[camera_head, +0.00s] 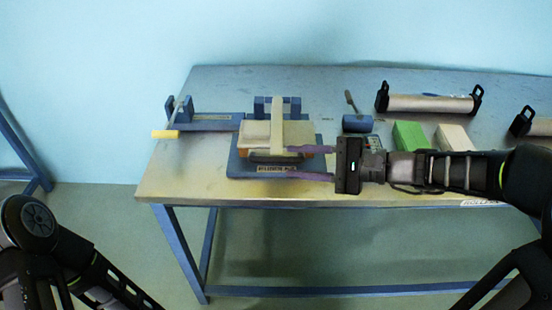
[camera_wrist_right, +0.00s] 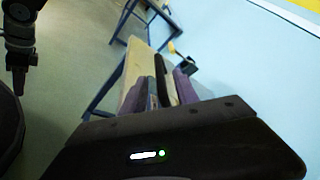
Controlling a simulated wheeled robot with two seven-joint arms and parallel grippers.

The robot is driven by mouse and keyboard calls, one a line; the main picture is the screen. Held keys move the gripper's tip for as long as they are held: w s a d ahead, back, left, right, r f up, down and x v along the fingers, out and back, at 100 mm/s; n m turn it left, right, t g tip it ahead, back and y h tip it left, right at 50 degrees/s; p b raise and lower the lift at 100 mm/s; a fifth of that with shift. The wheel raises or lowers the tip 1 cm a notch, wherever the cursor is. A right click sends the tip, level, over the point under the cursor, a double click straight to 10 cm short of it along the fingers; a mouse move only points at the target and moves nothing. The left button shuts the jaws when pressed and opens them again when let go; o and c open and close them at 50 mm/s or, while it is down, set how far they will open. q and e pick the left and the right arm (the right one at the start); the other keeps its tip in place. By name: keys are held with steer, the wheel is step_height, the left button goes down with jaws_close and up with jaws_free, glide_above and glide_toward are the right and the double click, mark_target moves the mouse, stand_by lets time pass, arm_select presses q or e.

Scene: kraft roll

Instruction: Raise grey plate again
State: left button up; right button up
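The press-like device on the table has a blue base (camera_head: 236,165) with a label on its front. A flat plate (camera_head: 256,132) that looks beige-grey lies over it, with a pale upright strip (camera_head: 278,118) across its middle and a dark edge below. My right gripper (camera_head: 290,162) comes in from the right at the front of the device. Its two purple fingers are apart, one above the other, and the blue base shows between them. In the right wrist view, pale and dark edges lie between the fingers (camera_wrist_right: 172,88); I cannot tell whether they touch.
A blue fixture with a yellow handle (camera_head: 165,134) stands at the left. Right of the device are a blue block with a lever (camera_head: 357,123), a green block (camera_head: 410,135), a cream block (camera_head: 453,138) and a roll (camera_head: 430,103). The table's front left (camera_head: 185,180) is clear.

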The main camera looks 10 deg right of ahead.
mark_target(284, 161)
steer(key=x, duration=0.5)
steer(key=shift+w+a+f, duration=0.1)
steer(key=shift+w+a, duration=0.05)
steer(key=shift+a, duration=0.1)
jaws_close()
stand_by(1.2)
